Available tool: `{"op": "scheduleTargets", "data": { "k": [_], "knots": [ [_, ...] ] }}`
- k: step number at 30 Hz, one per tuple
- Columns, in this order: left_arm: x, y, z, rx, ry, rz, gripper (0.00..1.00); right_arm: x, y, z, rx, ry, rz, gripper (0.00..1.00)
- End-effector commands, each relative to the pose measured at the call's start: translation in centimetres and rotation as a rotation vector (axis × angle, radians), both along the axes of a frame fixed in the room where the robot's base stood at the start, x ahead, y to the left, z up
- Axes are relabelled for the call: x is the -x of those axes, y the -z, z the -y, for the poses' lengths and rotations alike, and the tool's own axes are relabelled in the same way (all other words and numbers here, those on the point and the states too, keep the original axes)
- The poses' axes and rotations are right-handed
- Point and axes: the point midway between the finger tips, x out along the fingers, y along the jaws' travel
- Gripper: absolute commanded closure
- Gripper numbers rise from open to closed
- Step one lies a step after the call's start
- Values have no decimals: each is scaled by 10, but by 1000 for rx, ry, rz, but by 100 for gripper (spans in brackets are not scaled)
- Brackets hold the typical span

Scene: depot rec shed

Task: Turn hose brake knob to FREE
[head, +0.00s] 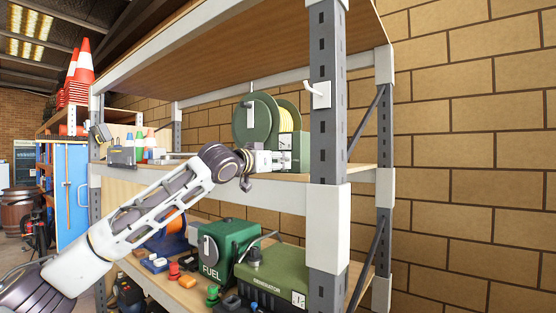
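A green hose reel (252,120) with yellow hose (286,119) stands on the middle shelf (222,172) of the rack, left of the front post. A green box (293,150) with a pale label is at its lower right. My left arm comes in from the lower left, and its gripper (272,161) is in front of the lower part of the reel and the box. The gripper is small and seen from behind, so its fingers, and contact with anything, cannot be made out. I cannot pick out the brake knob or its setting. My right gripper is out of view.
The rack's front post (328,150) with a white hook (316,90) stands right of the reel. The lower shelf holds a green FUEL can (226,250), a green generator (270,275) and small coloured items. A grey metal item (121,155) and bottles stand left on the middle shelf.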

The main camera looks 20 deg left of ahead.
Motion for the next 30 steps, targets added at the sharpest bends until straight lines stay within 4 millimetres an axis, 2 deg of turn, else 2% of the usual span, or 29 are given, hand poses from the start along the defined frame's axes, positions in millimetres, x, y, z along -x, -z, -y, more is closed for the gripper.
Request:
{"op": "scheduleTargets", "data": {
  "k": [8, 15, 17, 30],
  "knots": [
    [-1, 0, 0, 0, 0, 0, 65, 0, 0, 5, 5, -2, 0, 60],
    [0, 0, 0, 0, 0, 0, 95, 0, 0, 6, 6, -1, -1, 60],
    [0, 0, 0, 0, 0, 0, 100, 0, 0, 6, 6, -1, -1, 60],
    [-1, 0, 0, 28, 0, -9, 100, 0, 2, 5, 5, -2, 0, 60]
  ]
}}
